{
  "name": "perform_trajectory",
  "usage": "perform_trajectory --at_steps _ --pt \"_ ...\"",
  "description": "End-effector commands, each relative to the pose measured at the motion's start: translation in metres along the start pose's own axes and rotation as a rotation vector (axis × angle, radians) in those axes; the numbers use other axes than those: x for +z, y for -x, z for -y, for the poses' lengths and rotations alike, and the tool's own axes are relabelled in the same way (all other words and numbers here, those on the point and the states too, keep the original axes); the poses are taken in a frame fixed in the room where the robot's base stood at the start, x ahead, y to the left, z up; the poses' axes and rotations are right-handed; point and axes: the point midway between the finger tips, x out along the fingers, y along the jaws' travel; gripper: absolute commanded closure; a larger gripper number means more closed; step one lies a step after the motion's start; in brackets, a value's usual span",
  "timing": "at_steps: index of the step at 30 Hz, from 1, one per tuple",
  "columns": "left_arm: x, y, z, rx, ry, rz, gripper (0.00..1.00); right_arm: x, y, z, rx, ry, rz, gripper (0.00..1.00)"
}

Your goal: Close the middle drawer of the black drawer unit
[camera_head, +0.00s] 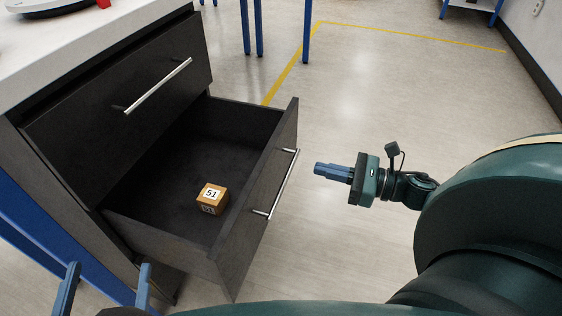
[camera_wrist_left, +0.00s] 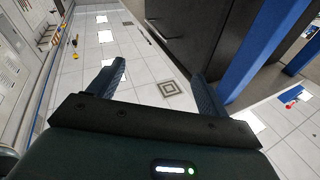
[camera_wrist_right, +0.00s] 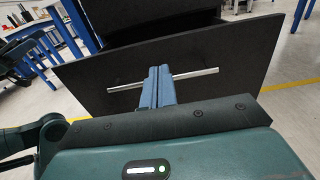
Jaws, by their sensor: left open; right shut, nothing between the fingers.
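The black drawer unit (camera_head: 70,130) stands at the left in the head view. Its middle drawer (camera_head: 266,187) is pulled far out, and a wooden block labelled 51 (camera_head: 212,198) lies inside it. The drawer's silver handle (camera_head: 277,185) is on its front. My right gripper (camera_head: 318,169) is shut and empty, a short way in front of the drawer front, pointing at the handle. In the right wrist view its fingers (camera_wrist_right: 158,85) overlap the handle (camera_wrist_right: 200,73); contact is not clear. My left gripper (camera_head: 105,285) is open and empty at the lower left, beside the unit; it also shows in the left wrist view (camera_wrist_left: 155,75).
The upper drawer (camera_head: 120,85) is closed, with a silver handle (camera_head: 158,86). A white worktop (camera_head: 60,50) lies above the unit. A blue frame (camera_head: 50,260) is at the lower left. The floor (camera_head: 390,90) beyond the drawer is clear, with a yellow line.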

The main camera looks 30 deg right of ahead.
Motion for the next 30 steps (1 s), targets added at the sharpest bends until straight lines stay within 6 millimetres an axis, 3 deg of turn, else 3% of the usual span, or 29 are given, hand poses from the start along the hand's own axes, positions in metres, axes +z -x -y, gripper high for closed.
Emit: perform_trajectory --at_steps 6,12,18,30 --pt "0.003 -0.001 -0.002 0.003 0.026 -0.015 0.22 -0.001 -0.050 0.000 0.003 0.003 0.004 1.00" --pt "0.003 -0.002 -0.003 0.006 0.048 -0.024 0.22 -0.001 -0.083 0.000 0.001 0.002 0.002 1.00" --pt "0.003 -0.002 -0.004 0.007 0.059 -0.025 0.22 0.000 -0.097 0.000 -0.001 -0.002 0.001 1.00" --pt "-0.002 -0.004 -0.003 0.007 0.057 -0.036 0.22 0.000 -0.098 0.000 -0.002 -0.003 0.000 1.00"
